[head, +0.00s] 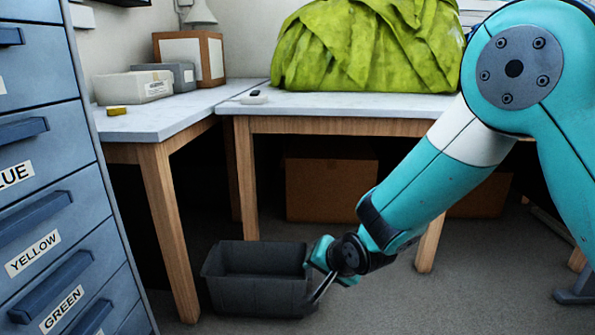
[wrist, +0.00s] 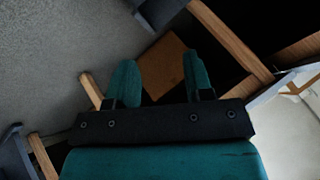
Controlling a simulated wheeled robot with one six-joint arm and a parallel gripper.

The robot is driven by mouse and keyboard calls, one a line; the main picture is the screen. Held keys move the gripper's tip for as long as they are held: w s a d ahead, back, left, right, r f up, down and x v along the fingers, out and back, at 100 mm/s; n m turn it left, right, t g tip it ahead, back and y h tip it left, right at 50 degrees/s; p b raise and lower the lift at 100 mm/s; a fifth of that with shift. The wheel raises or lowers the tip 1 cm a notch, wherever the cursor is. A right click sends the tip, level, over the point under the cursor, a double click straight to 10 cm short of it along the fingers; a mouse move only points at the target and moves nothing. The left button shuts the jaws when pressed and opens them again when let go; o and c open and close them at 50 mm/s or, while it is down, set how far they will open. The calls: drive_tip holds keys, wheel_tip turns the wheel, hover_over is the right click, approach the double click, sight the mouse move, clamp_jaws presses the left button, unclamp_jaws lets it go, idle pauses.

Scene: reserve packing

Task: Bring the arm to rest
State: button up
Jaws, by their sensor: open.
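My gripper (head: 318,285) hangs low at the end of my teal arm in the head view, over the right end of a dark grey bin (head: 255,300) on the floor. I cannot tell whether it touches the bin's rim. In the wrist view my gripper (wrist: 160,80) shows two teal fingers spread apart, with nothing between them. The bin looks empty, though part of its inside is hidden.
A white-topped table (head: 345,105) with wooden legs stands behind my arm, bearing a green draped cover (head: 370,50). A cardboard box (head: 330,187) sits beneath it. Blue labelled drawers (head: 50,190) stand at the left. Grey floor is open in front of the bin.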

drive_tip(key=s+d+r+n+g+p, duration=0.1)
drive_tip(key=s+d+r+n+g, duration=0.2)
drive_tip(key=s+r, duration=0.5)
drive_tip(key=s+d+r+n+g+p, duration=0.15)
drive_tip(key=s+d+r+n, duration=0.3)
drive_tip(key=s, duration=0.65)
drive_tip(key=s+d+r+n+g, duration=0.35)
drive_tip(key=s+r, duration=0.35)
drive_tip(key=s, duration=0.3)
wheel_tip(320, 180, up, 36)
drive_tip(key=a+p, duration=0.1)
drive_tip(key=p, duration=3.5)
drive_tip(key=shift+w+t, duration=0.25)
drive_tip(key=shift+t, duration=0.15)
drive_tip(key=shift+a, duration=0.1)
drive_tip(key=shift+c, duration=0.4)
